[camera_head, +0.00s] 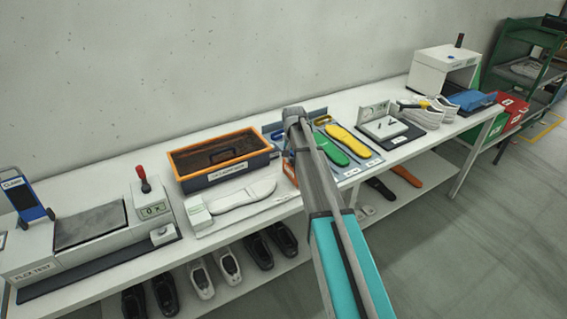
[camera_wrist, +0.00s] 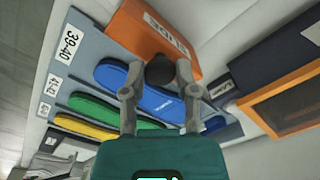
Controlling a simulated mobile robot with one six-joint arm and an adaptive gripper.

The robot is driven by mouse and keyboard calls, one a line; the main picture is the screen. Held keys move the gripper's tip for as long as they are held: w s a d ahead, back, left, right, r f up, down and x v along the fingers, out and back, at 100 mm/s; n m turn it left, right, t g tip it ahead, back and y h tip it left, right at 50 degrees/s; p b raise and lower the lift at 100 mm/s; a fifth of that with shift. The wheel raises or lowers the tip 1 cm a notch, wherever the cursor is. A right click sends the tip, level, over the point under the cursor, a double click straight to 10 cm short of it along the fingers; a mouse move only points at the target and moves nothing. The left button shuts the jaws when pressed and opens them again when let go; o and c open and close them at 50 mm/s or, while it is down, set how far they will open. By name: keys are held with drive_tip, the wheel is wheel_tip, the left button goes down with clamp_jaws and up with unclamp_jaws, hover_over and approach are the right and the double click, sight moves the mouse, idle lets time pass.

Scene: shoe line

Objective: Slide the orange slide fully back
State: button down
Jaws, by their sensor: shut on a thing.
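The orange slide (camera_wrist: 150,35) is a block with a white label reading "SLIDE" and a dark round knob (camera_wrist: 160,69). It sits across one end of the grey-blue sizing board (camera_wrist: 82,75). My gripper (camera_wrist: 157,80) is shut on the knob, one finger on each side. In the head view, my gripper (camera_head: 297,118) is over the board and my arm hides most of the slide; only a small orange part (camera_head: 290,172) shows left of the arm.
Blue (camera_wrist: 150,98), green (camera_wrist: 105,110) and yellow (camera_wrist: 85,125) insoles lie on the board beside the slide. An orange-rimmed box (camera_head: 222,158) stands to the left. A white fixture (camera_head: 384,127) stands to the right. A wall is behind the bench.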

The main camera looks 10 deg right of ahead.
drive_tip(key=shift+d, duration=0.3)
drive_tip(key=shift+c, duration=1.9)
unclamp_jaws()
drive_tip(key=shift+d, duration=0.1)
drive_tip(key=shift+w+r, duration=0.1)
drive_tip(key=shift+r, duration=0.1)
